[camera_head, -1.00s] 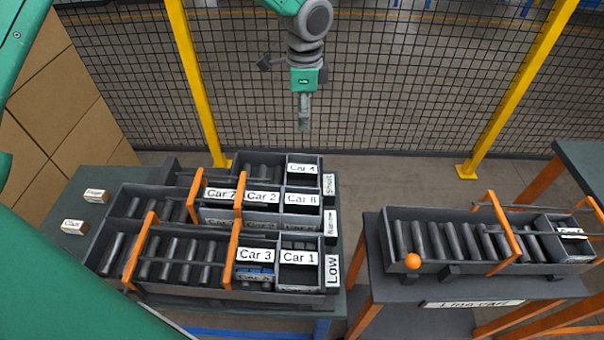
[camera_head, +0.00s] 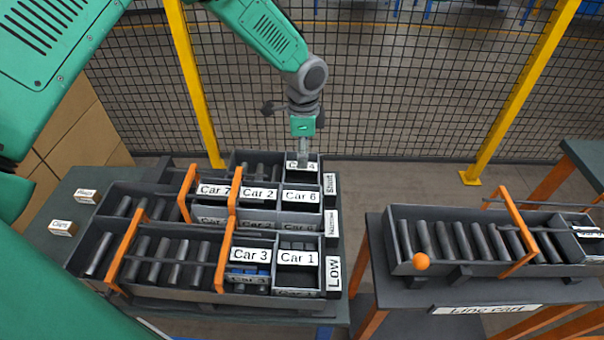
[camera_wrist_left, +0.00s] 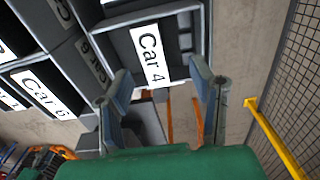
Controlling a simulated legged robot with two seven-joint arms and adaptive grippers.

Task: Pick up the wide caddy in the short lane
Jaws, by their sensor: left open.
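The short lane is the far row of the left rack, marked by a Short sign (camera_head: 329,184). At its right end sits a grey caddy labelled Car 4 (camera_head: 300,176), an open-topped box. My left gripper (camera_head: 303,161) points down just above this caddy and covers part of its label. In the left wrist view, the caddy's Car 4 label (camera_wrist_left: 150,55) shows beyond the open, empty fingers of my left gripper (camera_wrist_left: 163,85). I cannot tell whether the fingers touch the caddy. My right gripper is not in view.
Caddies labelled Car 6 (camera_head: 300,196), Car 2 (camera_head: 258,194) and Car 1 (camera_head: 296,257) sit in the same rack close by. Orange bars (camera_head: 228,240) cross the lanes. A line cart (camera_head: 480,309) stands to the right. A mesh fence (camera_head: 400,100) rises behind.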

